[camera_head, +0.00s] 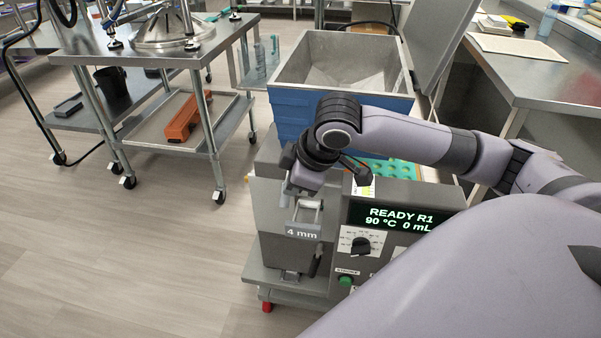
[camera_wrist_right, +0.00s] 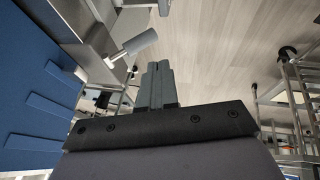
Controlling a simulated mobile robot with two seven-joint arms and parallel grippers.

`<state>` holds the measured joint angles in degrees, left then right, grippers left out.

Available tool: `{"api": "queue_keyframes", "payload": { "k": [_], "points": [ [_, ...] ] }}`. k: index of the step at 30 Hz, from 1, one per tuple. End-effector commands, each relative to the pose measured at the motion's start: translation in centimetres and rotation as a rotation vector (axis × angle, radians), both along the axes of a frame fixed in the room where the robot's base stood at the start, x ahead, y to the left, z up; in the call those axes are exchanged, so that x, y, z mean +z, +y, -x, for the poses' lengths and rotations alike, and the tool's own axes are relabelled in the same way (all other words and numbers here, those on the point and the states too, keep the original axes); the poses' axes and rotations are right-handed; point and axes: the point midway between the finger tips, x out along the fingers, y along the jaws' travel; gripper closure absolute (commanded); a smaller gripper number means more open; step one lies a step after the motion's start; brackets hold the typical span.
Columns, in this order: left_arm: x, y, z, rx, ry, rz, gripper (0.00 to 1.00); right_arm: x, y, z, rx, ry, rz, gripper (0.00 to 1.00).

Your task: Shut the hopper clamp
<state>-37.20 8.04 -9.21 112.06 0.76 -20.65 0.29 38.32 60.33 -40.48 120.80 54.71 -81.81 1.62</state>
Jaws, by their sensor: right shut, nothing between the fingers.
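The depositor's blue hopper (camera_head: 340,108) stands on the grey machine, its top open. A pale cylindrical handle on a metal bracket (camera_head: 310,204), which looks like the hopper clamp, sits at the machine's front above the "4 mm" label. In the right wrist view the handle (camera_wrist_right: 134,43) sticks out at an angle, up and left of the fingertips. My right gripper (camera_head: 292,188) is just above and left of the handle; its fingers (camera_wrist_right: 158,68) are shut and empty, apart from the handle in the wrist view. The clamp's latch end is hidden. My left gripper is out of view.
The display (camera_head: 399,218) reads READY R1, 90 °C, 0 mL. A dial (camera_head: 361,245) and green button (camera_head: 346,281) are below it. A raised grey lid (camera_head: 432,45) is behind the hopper. A wheeled steel cart (camera_head: 150,55) stands left, with open floor between.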

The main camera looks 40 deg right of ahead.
Motion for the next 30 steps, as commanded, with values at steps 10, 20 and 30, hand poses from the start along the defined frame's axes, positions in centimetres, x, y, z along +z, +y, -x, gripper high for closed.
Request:
{"api": "queue_keyframes", "payload": {
  "k": [10,20,30],
  "points": [
    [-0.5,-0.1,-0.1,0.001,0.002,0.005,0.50,-4.3,-1.1,-2.9,-0.001,0.001,0.000,1.00],
    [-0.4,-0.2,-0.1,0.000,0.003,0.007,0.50,-4.8,-1.4,-3.4,0.002,-0.001,0.000,1.00],
    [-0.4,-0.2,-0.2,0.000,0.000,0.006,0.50,-4.9,-1.4,-3.7,0.002,-0.005,0.005,1.00]
  ]
}}
